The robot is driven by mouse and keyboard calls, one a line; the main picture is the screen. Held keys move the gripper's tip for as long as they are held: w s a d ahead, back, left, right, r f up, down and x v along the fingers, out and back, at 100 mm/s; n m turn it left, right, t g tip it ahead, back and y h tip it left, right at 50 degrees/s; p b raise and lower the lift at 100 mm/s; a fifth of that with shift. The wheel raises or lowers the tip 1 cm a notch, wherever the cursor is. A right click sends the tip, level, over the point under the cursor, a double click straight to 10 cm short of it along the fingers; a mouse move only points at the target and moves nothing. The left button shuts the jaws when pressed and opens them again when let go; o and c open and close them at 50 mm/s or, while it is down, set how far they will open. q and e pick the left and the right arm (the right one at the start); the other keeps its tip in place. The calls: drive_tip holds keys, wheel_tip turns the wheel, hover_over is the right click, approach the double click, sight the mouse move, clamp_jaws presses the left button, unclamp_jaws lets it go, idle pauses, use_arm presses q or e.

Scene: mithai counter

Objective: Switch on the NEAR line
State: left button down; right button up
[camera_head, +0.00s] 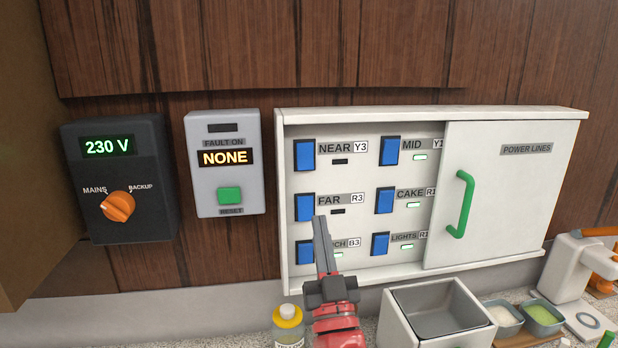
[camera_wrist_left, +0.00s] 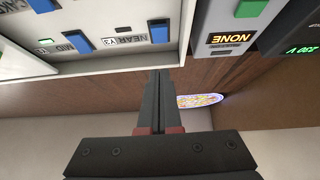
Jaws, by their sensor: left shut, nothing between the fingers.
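The NEAR switch (camera_head: 304,155) is a blue rocker at the top left of the open part of the white power panel. Its lamp (camera_head: 337,161) beside the label NEAR Y3 is dark. In the left wrist view, which is upside down, the NEAR switch (camera_wrist_left: 159,33) lies just beyond my fingertips. My left gripper (camera_head: 319,219) is shut and empty. In the head view its fingertips overlap the panel below the FAR label, partly hiding the bottom-left label. Whether they touch the panel is unclear. My right gripper is not in view.
The FAR switch (camera_head: 305,207) has a dark lamp; the MID switch (camera_head: 390,151) and CAKE switch (camera_head: 384,200) have lit lamps. A sliding door (camera_head: 515,190) with a green handle covers the panel's right. A fault box (camera_head: 225,195) reads NONE. A yellow-capped bottle (camera_head: 287,321) stands below.

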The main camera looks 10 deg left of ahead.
sight(306, 161)
use_arm(q)
drive_tip(key=shift+w+a+f+p+x, duration=0.1)
drive_tip(key=shift+w+f+p+x, duration=0.25)
drive_tip(key=shift+p+x, duration=1.1)
drive_tip(key=shift+w+a+f+p+x, duration=0.2)
drive_tip(key=shift+f+x, duration=0.25)
drive_tip(key=shift+x, duration=2.1)
drive_tip(key=shift+w+a+f+p+x, duration=0.1)
drive_tip(key=shift+w+f+p+x, duration=0.25)
drive_tip(key=shift+p+x, duration=1.1)
drive_tip(key=shift+w+a+r+b, duration=0.15)
drive_tip(key=shift+w+r+b, duration=0.2)
drive_tip(key=shift+b, duration=0.3)
